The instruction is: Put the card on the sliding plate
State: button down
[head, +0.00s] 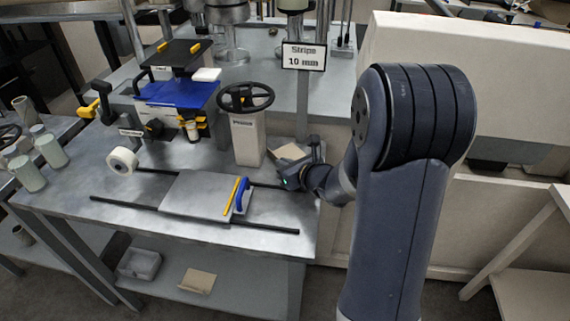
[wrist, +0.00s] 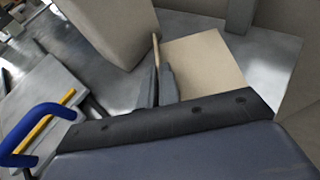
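The card (wrist: 205,62) is a flat tan sheet at the right end of the steel bench; in the head view it shows just behind my gripper (head: 302,172). In the wrist view the two fingers of my gripper (wrist: 158,88) are close together at the card's left edge, with a thin upright tan strip between them. The strip looks like part of the card, but the join is hidden. The sliding plate (head: 195,193) is a bare grey plate on two dark rails, left of my gripper. It carries a blue handle (head: 242,195) and a yellow strip on its right side.
A white tape roll (head: 122,161) lies left of the plate. A sign (head: 304,56) reads "Stripe 10 mm". A brown sheet (head: 197,280) lies on the lower shelf.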

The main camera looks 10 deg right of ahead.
jog(key=shift+f, duration=0.2)
jog(key=c, duration=1.6)
grip_release()
jog(key=shift+r, duration=0.1)
jog(key=shift+c, duration=0.2)
